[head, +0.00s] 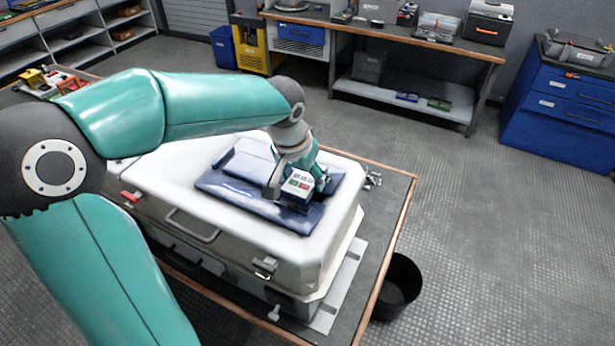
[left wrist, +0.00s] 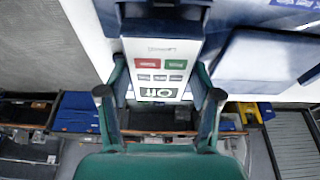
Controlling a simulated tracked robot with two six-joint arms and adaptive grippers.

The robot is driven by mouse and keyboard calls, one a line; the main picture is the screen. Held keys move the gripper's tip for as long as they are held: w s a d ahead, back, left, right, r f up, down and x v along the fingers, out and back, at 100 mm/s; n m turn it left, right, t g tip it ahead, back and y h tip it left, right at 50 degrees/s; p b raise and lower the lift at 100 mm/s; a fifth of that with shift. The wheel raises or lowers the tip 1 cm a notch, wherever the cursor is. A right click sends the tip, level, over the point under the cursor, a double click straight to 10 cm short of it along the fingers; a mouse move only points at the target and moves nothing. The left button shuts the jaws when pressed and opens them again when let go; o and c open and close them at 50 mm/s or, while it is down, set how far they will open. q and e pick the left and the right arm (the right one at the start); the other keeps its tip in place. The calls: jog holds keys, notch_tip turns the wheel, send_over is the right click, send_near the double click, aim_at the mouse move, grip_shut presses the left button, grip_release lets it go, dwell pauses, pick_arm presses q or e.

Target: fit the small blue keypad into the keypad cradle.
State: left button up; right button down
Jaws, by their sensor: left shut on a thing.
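The small blue keypad (head: 298,184) has a pale face with red and green keys and dark blue sides. My left gripper (head: 296,180) is shut on it, one finger on each side. The keypad is over the front right part of a dark blue panel (head: 225,190) on a white case. I cannot make out the keypad cradle or whether the keypad touches the panel. My right gripper is out of view.
The white case (head: 190,195) with a handle and latches stands on a dark, copper-edged table (head: 390,215). A black bin (head: 398,285) stands on the floor beside it. Small metal parts (head: 373,180) lie behind the case. The floor at right is clear.

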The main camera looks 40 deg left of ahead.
pick_arm(q)
jog(key=shift+s, duration=0.15)
jog(key=shift+f+b, duration=0.75)
dwell(0.5)
jog(key=o, duration=1.3)
jog(key=shift+c, duration=0.2)
jog(key=shift+r, duration=0.15)
jog(key=v, duration=1.1)
jog(key=shift+r, duration=0.35)
